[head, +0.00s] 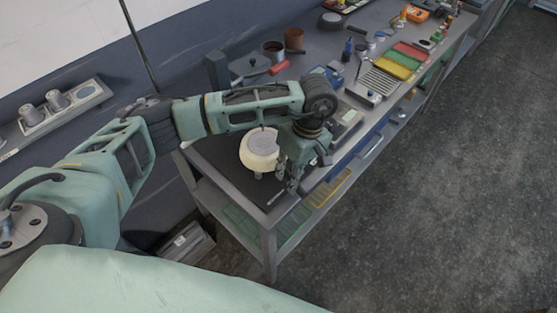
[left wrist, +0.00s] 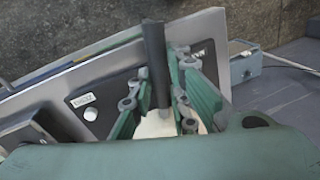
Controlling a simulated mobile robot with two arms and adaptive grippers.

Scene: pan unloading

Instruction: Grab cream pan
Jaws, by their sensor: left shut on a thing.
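The cream pan (head: 259,150) is round, with a cream rim and a greyish inside. It is over the black plate (head: 222,158) at the near end of the workbench; I cannot tell whether it touches it. My left gripper (head: 286,180) points down at the pan's right side. In the left wrist view my left gripper (left wrist: 160,98) has its green fingers on both sides of the pan's dark handle (left wrist: 155,62), shut on it. Part of the cream pan (left wrist: 158,126) shows below the handle. My right gripper is not in view.
The workbench holds a red-handled pan (head: 277,67), brown pots (head: 294,39), colored trays (head: 397,62) and a grey device (head: 372,82) farther back. A wall shelf with cups (head: 58,100) is at left. The floor (head: 430,190) at right is clear.

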